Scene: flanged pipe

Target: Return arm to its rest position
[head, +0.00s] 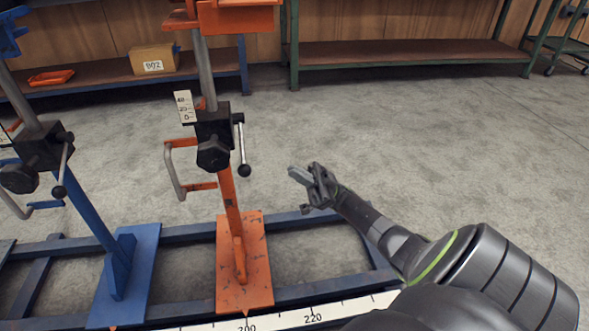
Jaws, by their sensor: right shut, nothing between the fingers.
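My right arm comes in from the lower right. Its gripper (303,177) is shut and empty, in the air to the right of the orange stand (229,197) and apart from it. The orange stand has a black clamp block (213,137), a lever with a ball knob (241,146) and a grey-and-orange crank handle (174,168). My left gripper is not in view.
A blue stand (90,215) with a similar clamp is at the left. Both stands sit on a blue floor frame (180,311) with a white scale (285,320) in front. Shelves with a cardboard box (154,59) and an orange tray (51,77) are behind. Open concrete floor (450,140) lies to the right.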

